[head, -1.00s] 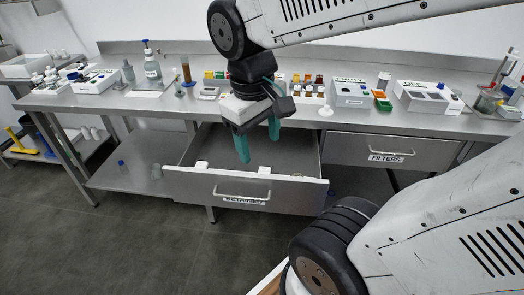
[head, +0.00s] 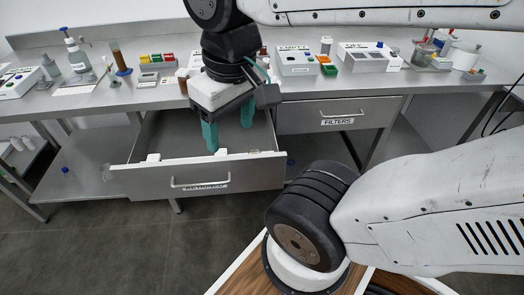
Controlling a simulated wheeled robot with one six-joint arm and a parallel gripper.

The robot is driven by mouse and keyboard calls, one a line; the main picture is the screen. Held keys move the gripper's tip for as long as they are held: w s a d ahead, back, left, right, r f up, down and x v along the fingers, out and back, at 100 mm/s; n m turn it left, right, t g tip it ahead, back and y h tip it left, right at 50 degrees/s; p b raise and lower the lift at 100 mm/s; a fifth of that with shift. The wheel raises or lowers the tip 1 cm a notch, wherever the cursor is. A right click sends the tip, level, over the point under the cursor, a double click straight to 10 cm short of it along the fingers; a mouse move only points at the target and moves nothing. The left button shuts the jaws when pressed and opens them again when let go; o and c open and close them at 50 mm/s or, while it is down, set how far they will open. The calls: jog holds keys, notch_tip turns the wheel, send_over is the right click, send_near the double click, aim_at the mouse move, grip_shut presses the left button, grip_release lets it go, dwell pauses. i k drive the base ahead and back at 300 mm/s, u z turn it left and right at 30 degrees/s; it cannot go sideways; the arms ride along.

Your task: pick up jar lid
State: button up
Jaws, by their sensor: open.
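My gripper (head: 229,138) has two teal fingers, spread apart with nothing between them. It points down over the open drawer (head: 200,180), whose front carries a partly readable label. The fingertips show against the drawer's inside; I cannot tell how far they are above its floor. A small pale item (head: 254,151) sits at the drawer's front right corner, right of the fingers. It is too small to tell whether it is the jar lid.
A closed drawer labelled FILTERS (head: 338,116) is to the right. The steel bench (head: 150,98) above carries bottles, a white box (head: 297,61) and another white box (head: 369,57). A lower shelf (head: 90,180) is at left. The drawer's raised sides and front surround the fingers.

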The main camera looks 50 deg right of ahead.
aim_at(274, 80)
jog(key=z, duration=0.85)
